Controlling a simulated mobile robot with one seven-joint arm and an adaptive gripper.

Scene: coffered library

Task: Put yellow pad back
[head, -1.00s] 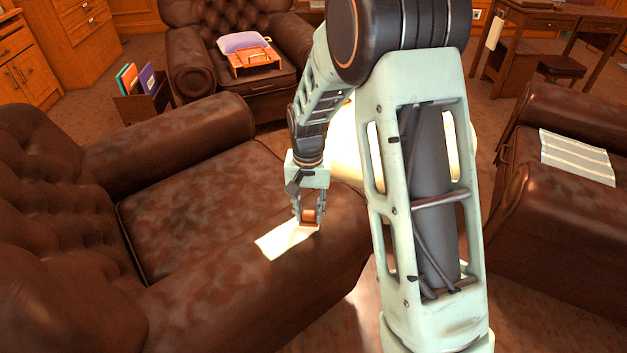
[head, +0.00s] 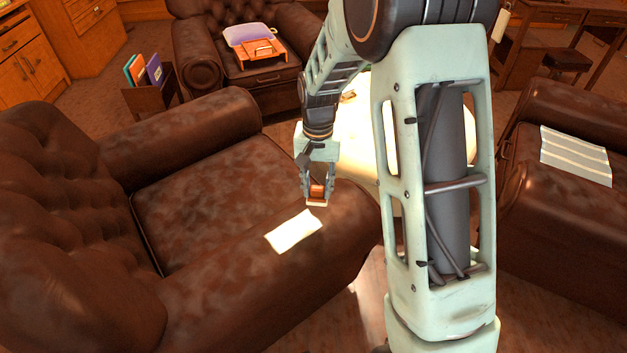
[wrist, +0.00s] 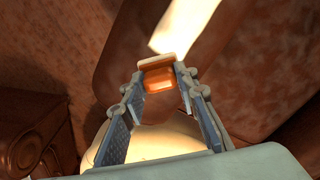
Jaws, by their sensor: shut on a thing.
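My gripper (head: 317,196) is shut on a small orange-brown block (head: 316,190) with a pale cream layer along its lower edge. The block also shows between the fingertips in the wrist view (wrist: 160,79). The gripper holds it above the front end of the brown leather armrest (head: 215,295). A pale, flat cloth or sheet (head: 294,231) lies on that armrest, below and left of the block in the head view; it also shows in the wrist view (wrist: 184,28). I cannot tell whether the block's pale layer or another thing is the yellow pad.
A bright, pale round surface (head: 365,150) stands behind my gripper, partly hidden by my arm. Another leather seat at right carries a striped cloth (head: 575,155). An armchair at the back holds an orange tray (head: 262,50) and a purple cushion (head: 250,34). A book rack (head: 150,98) stands at left.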

